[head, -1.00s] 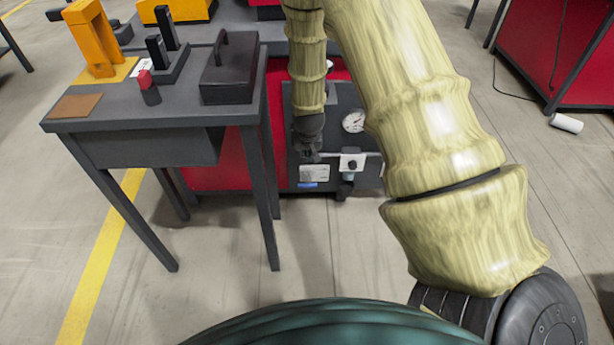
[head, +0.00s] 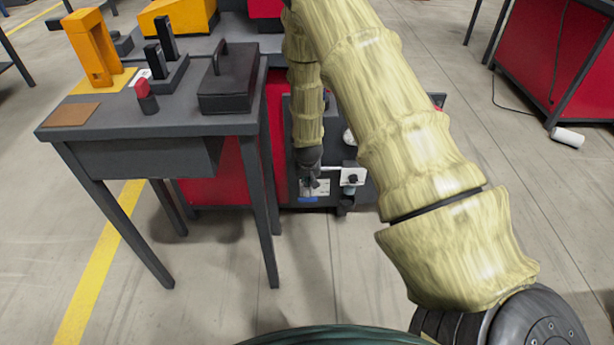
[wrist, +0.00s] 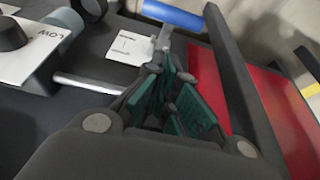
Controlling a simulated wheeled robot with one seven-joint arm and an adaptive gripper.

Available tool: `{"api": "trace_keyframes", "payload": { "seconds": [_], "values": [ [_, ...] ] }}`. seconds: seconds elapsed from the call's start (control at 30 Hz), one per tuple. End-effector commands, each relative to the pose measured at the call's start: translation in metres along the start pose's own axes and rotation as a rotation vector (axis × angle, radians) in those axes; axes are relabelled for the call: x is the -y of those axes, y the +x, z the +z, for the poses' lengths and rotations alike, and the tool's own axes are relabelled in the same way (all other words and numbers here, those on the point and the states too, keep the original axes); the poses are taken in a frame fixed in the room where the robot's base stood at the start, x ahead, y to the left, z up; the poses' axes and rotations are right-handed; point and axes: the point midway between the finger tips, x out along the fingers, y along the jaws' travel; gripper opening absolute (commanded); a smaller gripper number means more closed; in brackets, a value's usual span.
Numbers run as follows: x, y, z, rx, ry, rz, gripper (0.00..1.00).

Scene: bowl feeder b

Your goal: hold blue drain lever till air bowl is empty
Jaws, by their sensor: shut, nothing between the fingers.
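The blue drain lever (head: 308,199) shows low on the dark panel, below a white label. In the wrist view its blue handle (wrist: 172,15) lies just beyond my fingertips, with a silver stem (wrist: 163,38) running toward them. My gripper (head: 313,188) is in front of the label; in the wrist view its teal-padded fingers (wrist: 160,72) are shut and empty. The tips are close to the stem; I cannot tell whether they touch it. The air bowl (head: 349,190) appears to be the small pale cylinder under the white regulator plate. Its contents cannot be made out.
The regulator plate (head: 354,176) with its black knob is right of my gripper, joined by a silver pipe (wrist: 88,84). A grey table (head: 150,125) with fixtures stands at the left. A white cylinder (head: 567,137) lies on the floor at right. Open floor is in front.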

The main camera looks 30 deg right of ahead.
Motion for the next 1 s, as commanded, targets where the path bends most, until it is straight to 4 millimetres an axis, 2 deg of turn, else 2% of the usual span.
{"api": "trace_keyframes", "payload": {
  "seconds": [0.1, 0.3, 0.8, 1.0],
  "values": [
    [0.000, 0.014, 0.015, 0.003, 0.000, 0.000, 0.00],
    [0.000, 0.024, 0.025, 0.000, 0.000, -0.001, 0.00],
    [0.001, 0.026, 0.029, -0.001, 0.000, -0.001, 0.00],
    [0.011, 0.027, 0.032, -0.021, -0.012, -0.005, 0.00]
  ]
}}
